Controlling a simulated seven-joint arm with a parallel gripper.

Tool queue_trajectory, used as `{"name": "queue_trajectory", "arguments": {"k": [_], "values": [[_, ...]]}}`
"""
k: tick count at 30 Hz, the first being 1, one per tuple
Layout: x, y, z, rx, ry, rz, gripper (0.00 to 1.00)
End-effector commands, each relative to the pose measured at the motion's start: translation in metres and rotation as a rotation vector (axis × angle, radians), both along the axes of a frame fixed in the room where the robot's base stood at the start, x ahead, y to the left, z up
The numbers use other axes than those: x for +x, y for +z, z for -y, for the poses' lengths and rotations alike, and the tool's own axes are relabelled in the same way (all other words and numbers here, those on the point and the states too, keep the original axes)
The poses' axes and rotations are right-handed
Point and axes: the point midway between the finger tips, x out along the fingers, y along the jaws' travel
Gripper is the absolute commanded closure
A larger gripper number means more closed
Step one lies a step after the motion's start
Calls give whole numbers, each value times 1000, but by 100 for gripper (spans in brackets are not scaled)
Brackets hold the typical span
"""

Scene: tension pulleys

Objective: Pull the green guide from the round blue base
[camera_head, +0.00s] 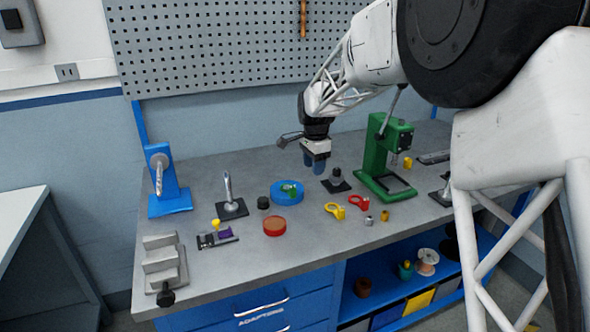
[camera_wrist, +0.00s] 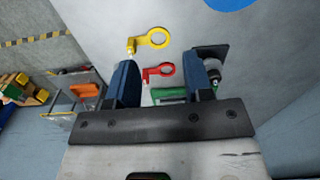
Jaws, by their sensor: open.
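The round blue base (camera_head: 287,200) lies on the grey bench in the head view, left of and below my gripper. The green guide (camera_head: 289,188) sits on top of it; its fine shape is too small to make out. My gripper (camera_head: 315,168) hangs in the air above the bench, to the right of the base. In the wrist view my gripper (camera_wrist: 165,80) has its two blue fingers wide apart with nothing held. A blue edge at the top of that view looks like the base (camera_wrist: 235,3); the green guide is not seen there.
A yellow guide (camera_head: 335,210) and a red guide (camera_head: 359,202) lie right of the base. A green press (camera_head: 377,155) stands behind them. A red disc (camera_head: 275,226) and black knob (camera_head: 263,202) lie nearby, with a lever stand (camera_head: 230,206) to the left.

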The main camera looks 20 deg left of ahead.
Motion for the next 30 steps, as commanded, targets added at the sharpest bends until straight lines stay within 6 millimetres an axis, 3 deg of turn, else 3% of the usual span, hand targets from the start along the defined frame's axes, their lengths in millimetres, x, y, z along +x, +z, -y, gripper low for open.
{"name": "queue_trajectory", "arguments": {"k": [3,10,30], "values": [[7,-18,-34,-4,-28,-9,53],[14,-40,-71,-9,-68,-18,53],[14,-49,-76,-10,-76,-21,53]]}}
